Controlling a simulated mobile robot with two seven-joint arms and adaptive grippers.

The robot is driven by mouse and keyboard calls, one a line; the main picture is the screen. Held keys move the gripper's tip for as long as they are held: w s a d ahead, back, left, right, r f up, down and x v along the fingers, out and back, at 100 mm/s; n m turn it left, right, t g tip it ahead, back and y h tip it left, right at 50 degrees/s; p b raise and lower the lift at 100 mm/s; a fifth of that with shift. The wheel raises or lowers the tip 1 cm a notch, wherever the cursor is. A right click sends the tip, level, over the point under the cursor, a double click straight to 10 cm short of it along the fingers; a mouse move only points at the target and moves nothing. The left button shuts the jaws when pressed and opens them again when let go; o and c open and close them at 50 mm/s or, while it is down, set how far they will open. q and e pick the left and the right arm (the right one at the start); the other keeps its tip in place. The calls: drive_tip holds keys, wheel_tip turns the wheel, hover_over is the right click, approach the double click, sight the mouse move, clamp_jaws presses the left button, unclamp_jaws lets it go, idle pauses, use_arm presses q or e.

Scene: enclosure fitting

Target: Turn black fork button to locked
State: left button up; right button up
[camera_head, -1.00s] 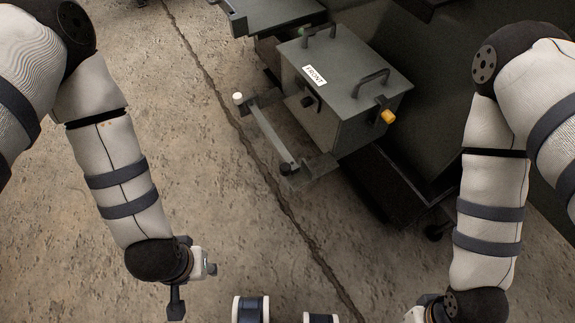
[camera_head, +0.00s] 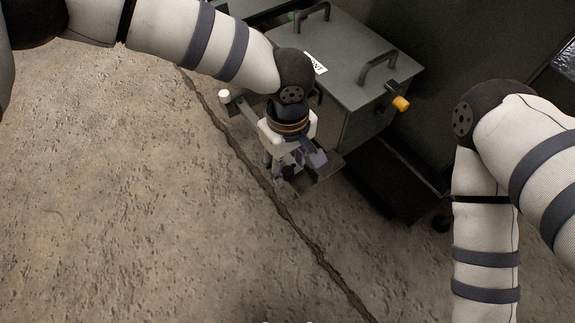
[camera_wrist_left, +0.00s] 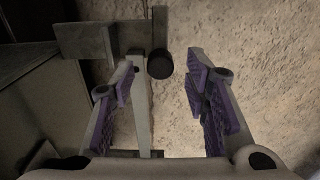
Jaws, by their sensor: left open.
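The black fork button (camera_wrist_left: 160,64) is a short dark cylinder at the end of a grey bar (camera_wrist_left: 143,110). In the left wrist view it lies between and just beyond my fingertips, apart from both. My left gripper (camera_wrist_left: 162,78) is open with purple-lined fingers, pointing down over the bar. In the head view, my left gripper (camera_head: 288,168) is at the near end of the fork and hides the black button. I cannot tell the button's lock position. My right gripper is out of view below the picture.
The grey box (camera_head: 350,55) with two top handles and an orange-yellow knob (camera_head: 400,104) stands behind the fork. A white button (camera_head: 224,95) marks the fork's other end. Dark equipment fills the right side. The cracked floor at left and front is clear.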

use_arm(q)
drive_tip(key=shift+f, duration=0.95)
clamp_jaws()
